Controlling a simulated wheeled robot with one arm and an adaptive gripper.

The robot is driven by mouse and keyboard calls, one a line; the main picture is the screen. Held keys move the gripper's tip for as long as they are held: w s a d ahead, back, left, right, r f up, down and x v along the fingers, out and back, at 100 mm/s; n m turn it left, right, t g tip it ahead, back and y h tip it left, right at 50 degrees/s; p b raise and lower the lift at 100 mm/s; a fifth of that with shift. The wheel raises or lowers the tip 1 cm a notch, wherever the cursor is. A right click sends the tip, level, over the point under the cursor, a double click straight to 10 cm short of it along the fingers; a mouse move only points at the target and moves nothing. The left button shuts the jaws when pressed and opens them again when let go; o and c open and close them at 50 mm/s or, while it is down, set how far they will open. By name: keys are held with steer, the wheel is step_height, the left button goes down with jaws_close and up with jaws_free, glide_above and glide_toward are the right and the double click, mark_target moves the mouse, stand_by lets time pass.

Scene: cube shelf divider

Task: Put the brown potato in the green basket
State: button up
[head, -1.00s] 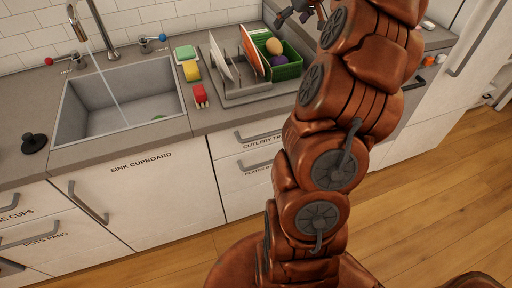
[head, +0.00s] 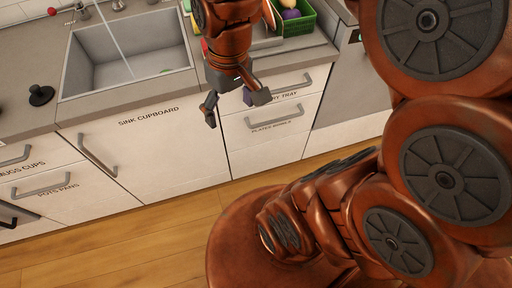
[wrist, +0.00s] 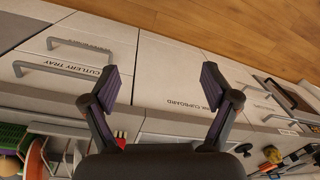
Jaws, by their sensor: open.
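The green basket (head: 301,22) stands on the counter at the top of the head view, right of my gripper. It holds a purple round item (head: 291,14) and a tan round item (head: 287,3), cut off by the frame edge; I cannot tell whether the tan one is the brown potato. No other potato shows clearly. The basket also shows at the left edge of the wrist view (wrist: 12,136). My gripper (head: 236,106) hangs in front of the drawers below the counter edge, pointing down. Its fingers are apart and empty, also in the wrist view (wrist: 160,85).
The sink (head: 130,55) with running water lies left of my arm. A black plug (head: 40,95) sits on the counter beside it. The dish rack (head: 275,48) is partly hidden behind my arm. Closed drawers and cupboard doors (head: 145,160) are below. The wooden floor (head: 130,235) in front is clear.

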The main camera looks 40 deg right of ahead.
steer(key=s+a+f+g+h, duration=0.1)
steer(key=s+f, duration=0.2)
steer(key=s, duration=0.7)
steer(key=shift+f+m+g, duration=0.3)
steer(key=shift+s, duration=0.1)
steer(key=shift+c, duration=0.2)
